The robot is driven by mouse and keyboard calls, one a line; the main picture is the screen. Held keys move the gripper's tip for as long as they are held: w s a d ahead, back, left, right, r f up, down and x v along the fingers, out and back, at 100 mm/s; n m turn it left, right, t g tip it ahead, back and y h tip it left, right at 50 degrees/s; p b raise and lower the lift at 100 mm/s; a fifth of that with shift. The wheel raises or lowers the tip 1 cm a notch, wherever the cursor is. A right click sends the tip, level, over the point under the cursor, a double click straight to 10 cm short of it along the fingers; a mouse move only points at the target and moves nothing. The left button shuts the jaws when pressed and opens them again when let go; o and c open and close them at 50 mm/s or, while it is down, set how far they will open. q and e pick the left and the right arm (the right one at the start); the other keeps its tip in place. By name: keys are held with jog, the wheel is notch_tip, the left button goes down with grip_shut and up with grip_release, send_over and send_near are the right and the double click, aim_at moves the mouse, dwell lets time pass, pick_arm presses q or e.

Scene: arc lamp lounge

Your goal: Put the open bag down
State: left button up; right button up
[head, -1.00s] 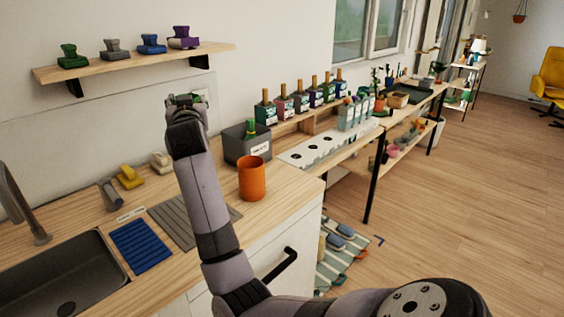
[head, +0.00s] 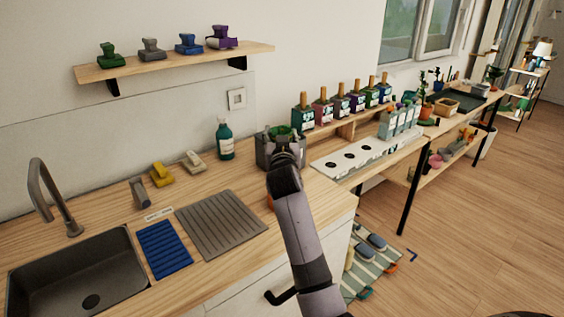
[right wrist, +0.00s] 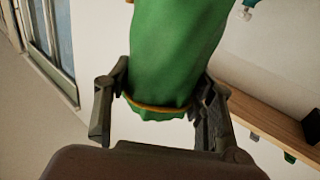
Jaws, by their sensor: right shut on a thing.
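In the right wrist view a green bag (right wrist: 175,55) with a thin orange band fills the space between the fingers of my right gripper (right wrist: 160,108). The gripper is shut on it. In the head view my right gripper (head: 284,150) is over the counter (head: 205,183), in front of the dark grey bin (head: 262,152). Only a little green shows at its tip, and I cannot tell there whether it is the bag or the bin's contents. The bag's opening is not clear. My left gripper is not in view.
A green bottle (head: 225,140) stands left of the bin. An orange cup (head: 270,202) is mostly hidden behind my arm. A ribbed grey mat (head: 221,224), a blue mat (head: 164,249) and the sink (head: 78,275) lie left. A white holed rack (head: 350,158) is right.

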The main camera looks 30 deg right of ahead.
notch_tip(320, 180, down, 3)
jog(key=shift+f, duration=0.7)
notch_tip(320, 180, down, 4)
jog(key=shift+r, duration=0.15)
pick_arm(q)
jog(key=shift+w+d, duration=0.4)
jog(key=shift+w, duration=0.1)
pick_arm(e)
jog(key=shift+f+b, duration=0.6)
jog(key=shift+b, duration=0.1)
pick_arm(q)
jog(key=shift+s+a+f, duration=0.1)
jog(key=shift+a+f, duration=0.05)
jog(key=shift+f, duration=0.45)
pick_arm(e)
jog(key=o, duration=1.2)
jog(key=shift+c, duration=0.2)
jog(key=shift+r, duration=0.1)
